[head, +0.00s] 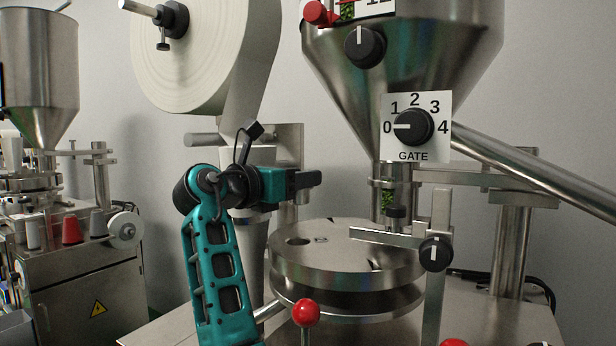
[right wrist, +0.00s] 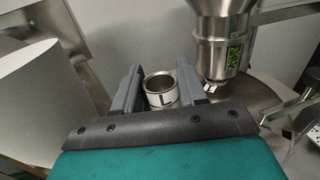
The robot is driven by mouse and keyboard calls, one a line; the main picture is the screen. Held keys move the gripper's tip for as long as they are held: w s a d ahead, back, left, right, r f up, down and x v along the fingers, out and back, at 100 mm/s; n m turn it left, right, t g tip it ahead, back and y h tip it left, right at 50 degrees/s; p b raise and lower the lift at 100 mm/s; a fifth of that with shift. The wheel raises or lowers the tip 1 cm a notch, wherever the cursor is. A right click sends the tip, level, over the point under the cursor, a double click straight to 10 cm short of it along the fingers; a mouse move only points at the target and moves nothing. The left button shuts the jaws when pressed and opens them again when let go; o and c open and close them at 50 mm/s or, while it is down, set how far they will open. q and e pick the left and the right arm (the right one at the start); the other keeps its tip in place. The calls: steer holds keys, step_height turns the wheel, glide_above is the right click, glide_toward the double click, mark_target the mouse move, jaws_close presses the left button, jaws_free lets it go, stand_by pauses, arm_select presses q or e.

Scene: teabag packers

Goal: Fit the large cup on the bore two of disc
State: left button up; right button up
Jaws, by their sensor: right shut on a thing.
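My right gripper (head: 308,178) is shut on the large cup (right wrist: 160,91), a short metal ring with a pale band marked "L". In the right wrist view the cup sits between the two grey fingers. In the head view I cannot make the cup out behind the gripper. The round steel disc (head: 340,256) lies below and to the right of the gripper, apart from it. An open bore (head: 298,241) shows on its upper left, with a small mark beside it that is too small to read. My left gripper is not in view.
A steel hopper (head: 405,60) with a gate dial (head: 411,127) and outlet stands over the disc's right side. A flat bar (head: 385,237) crosses above the disc. A paper roll (head: 200,50) hangs at upper left. A red-knobbed lever (head: 306,313) stands in front.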

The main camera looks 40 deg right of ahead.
steer(key=shift+r, duration=0.1)
steer(key=shift+a, duration=0.15)
steer(key=shift+f, duration=0.2)
steer(key=shift+f+b, duration=0.85)
steer(key=shift+f, duration=1.85)
steer(key=shift+p, duration=0.7)
steer(key=shift+f, duration=0.9)
